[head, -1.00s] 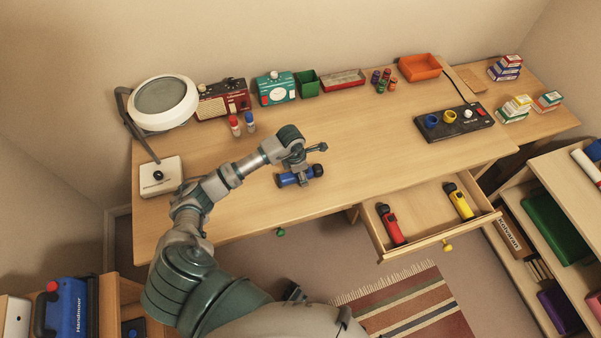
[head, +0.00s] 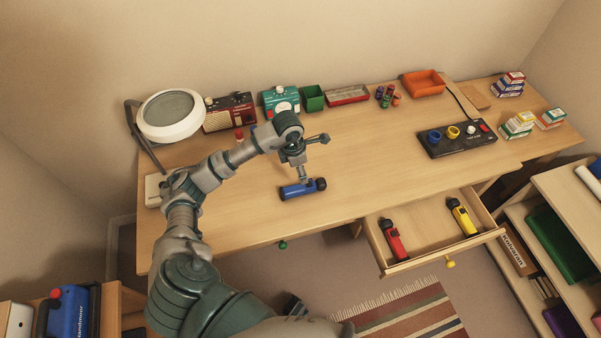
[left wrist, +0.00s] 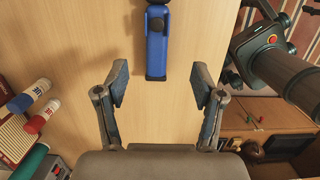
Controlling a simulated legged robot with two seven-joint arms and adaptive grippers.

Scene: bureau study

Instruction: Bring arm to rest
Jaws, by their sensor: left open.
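My left arm reaches over the desk from the lower left in the head view. My left gripper (head: 304,178) hangs above the desk, close behind a blue flashlight (head: 297,190) that lies on the desktop. In the left wrist view the gripper (left wrist: 162,90) is open and empty, its two fingers wide apart. The blue flashlight (left wrist: 157,50) lies ahead of the fingertips, beyond them and not between them.
The desk (head: 380,150) is clear around the flashlight. Behind stand a lamp (head: 171,115), a red radio (head: 230,112), a teal radio (head: 281,101) and trays. A black panel (head: 456,138) is at right. An open drawer (head: 425,235) holds red and yellow flashlights.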

